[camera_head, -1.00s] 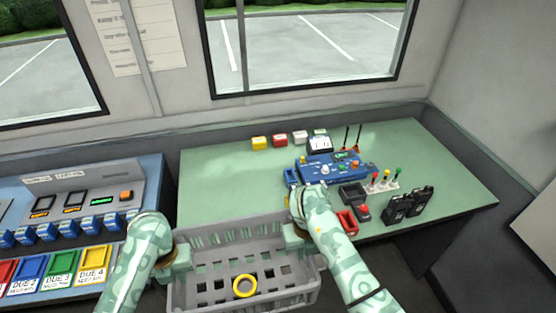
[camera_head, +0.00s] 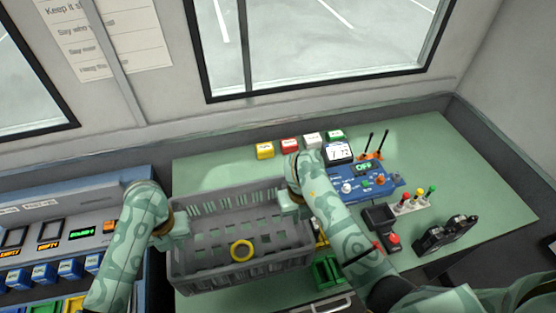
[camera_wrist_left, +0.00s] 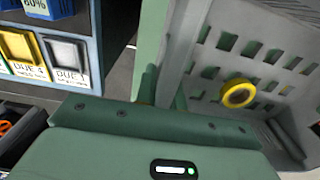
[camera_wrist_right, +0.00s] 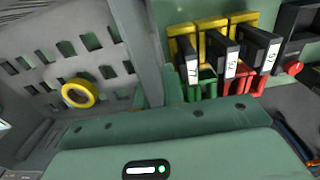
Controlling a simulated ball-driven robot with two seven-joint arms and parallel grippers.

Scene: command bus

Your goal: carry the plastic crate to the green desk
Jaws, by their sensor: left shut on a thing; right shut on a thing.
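The grey plastic crate (camera_head: 205,283) is held between my two grippers, over the near left part of the green desk (camera_head: 218,172) in the head view. A yellow ring (camera_head: 242,250) lies inside it. My left gripper (camera_head: 176,226) is shut on the crate's left side wall, and my right gripper (camera_head: 290,204) is shut on its right side. The crate wall also shows in the left wrist view (camera_wrist_left: 210,55) and in the right wrist view (camera_wrist_right: 60,60). I cannot tell whether the crate's underside touches the desk.
On the desk right of the crate are a blue device (camera_head: 365,186), a black radio-like pair (camera_head: 445,233) and a green holder (camera_head: 327,271). Coloured blocks (camera_head: 289,146) stand along the back. A blue console (camera_head: 70,235) is at the left. The desk's far right is clear.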

